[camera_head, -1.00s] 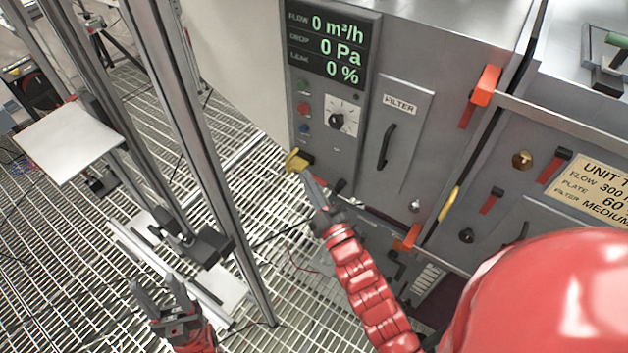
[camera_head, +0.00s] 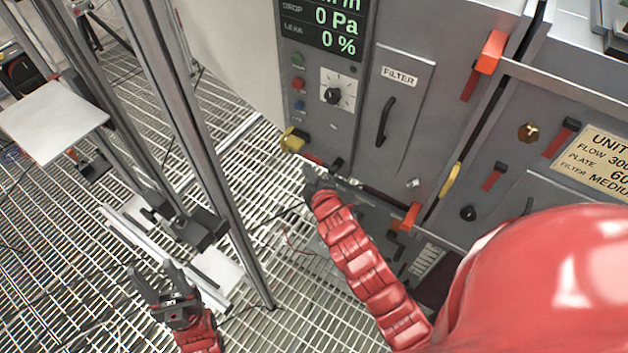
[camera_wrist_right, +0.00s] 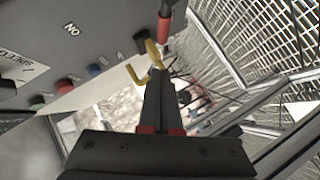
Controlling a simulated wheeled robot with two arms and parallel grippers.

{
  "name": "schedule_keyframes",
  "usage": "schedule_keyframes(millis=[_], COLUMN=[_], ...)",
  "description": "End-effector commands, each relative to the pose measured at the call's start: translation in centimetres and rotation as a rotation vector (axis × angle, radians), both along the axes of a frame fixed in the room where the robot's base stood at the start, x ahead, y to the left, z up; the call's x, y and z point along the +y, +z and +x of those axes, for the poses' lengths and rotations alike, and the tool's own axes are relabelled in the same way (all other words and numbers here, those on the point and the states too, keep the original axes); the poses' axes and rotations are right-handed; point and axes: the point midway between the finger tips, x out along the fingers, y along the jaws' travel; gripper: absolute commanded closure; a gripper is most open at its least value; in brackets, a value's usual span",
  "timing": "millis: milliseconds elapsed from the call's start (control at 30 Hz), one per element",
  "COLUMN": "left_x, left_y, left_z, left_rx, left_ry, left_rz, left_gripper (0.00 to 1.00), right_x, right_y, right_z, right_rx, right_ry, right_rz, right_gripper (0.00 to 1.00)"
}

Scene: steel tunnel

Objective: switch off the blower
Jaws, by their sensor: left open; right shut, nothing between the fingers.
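The grey control panel (camera_head: 365,45) faces me, with a dark display (camera_head: 325,22) reading 0 Pa and 0 %; its top line is cut off. Below are a dial (camera_head: 334,95) and green (camera_head: 297,58), red (camera_head: 298,83) and blue (camera_head: 299,105) buttons. A yellow handle (camera_head: 292,140) sits at the panel's lower left edge. My right gripper (camera_head: 309,172) is just below it, shut and empty. In the right wrist view the yellow handle (camera_wrist_right: 150,60) appears just beyond the shut fingertips (camera_wrist_right: 156,75); contact is unclear. My left gripper (camera_head: 151,271) is open and empty over the grating.
A filter door (camera_head: 400,115) with a black handle is right of the dial. Orange-red levers (camera_head: 490,52) and a yellow lever (camera_head: 450,180) are further right. Metal posts (camera_head: 195,130) and a white plate (camera_head: 52,118) stand at left. Grating floor (camera_head: 60,255) lies open below.

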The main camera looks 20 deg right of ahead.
Motion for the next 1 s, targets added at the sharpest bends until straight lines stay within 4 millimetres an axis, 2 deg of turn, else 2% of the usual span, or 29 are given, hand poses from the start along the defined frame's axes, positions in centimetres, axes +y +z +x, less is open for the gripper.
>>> schedule_keyframes(millis=[167,300,500,1000], left_x=[0.0,0.0,0.0,0.0], left_y=[1.0,1.9,2.4,2.4], left_z=[0.0,0.0,0.0,0.0], left_rx=[0.000,0.000,0.000,0.000], left_ry=[0.000,0.000,0.000,0.000], left_rz=[0.000,0.000,0.000,0.000], left_gripper=[0.50,0.50,0.50,0.50], right_x=[0.0,-1.4,-2.3,-2.5], right_y=[-0.8,-1.9,-3.0,-3.3], right_z=[2.9,3.8,4.6,4.9], right_rx=[0.002,0.004,0.004,0.007], right_ry=[0.000,-0.002,0.000,0.001], right_rz=[0.000,-0.001,0.000,-0.006], right_gripper=[1.00,1.00,1.00,1.00])
